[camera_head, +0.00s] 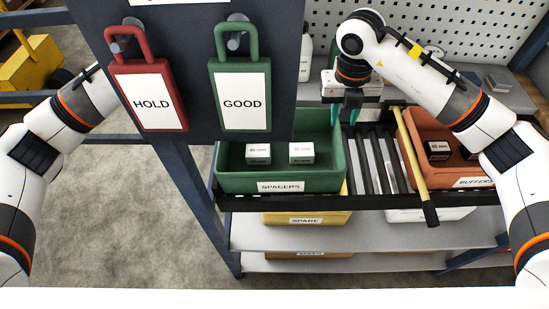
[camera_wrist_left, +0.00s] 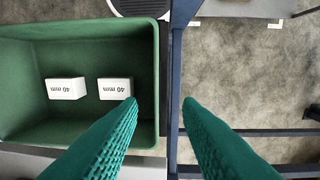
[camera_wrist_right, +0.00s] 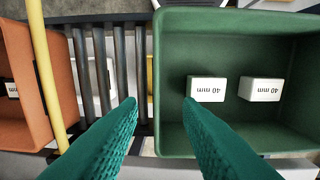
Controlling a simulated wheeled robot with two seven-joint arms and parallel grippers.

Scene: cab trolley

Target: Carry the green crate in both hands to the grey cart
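The green crate (camera_head: 281,185), labelled SPACERS, sits on the rack's upper level with two white 40 mm boxes (camera_head: 258,153) inside. My right gripper (camera_head: 344,118) is open at the crate's right wall. In the right wrist view its fingers appear on either side of the green rim (camera_wrist_right: 155,70). My left gripper is hidden behind the blue panel in the head view. In the left wrist view it is open (camera_wrist_left: 160,101), with its fingers on either side of the crate's other end wall (camera_wrist_left: 160,70). I cannot make out the grey cart.
A blue panel (camera_head: 190,60) with HOLD and GOOD tags stands in front, left of the crate. Bare rollers (camera_head: 373,160) and a yellow bar (camera_head: 415,165) separate it from an orange BUFFERS crate (camera_head: 430,130). Lower shelves hold more bins. Open floor (camera_head: 110,220) lies left.

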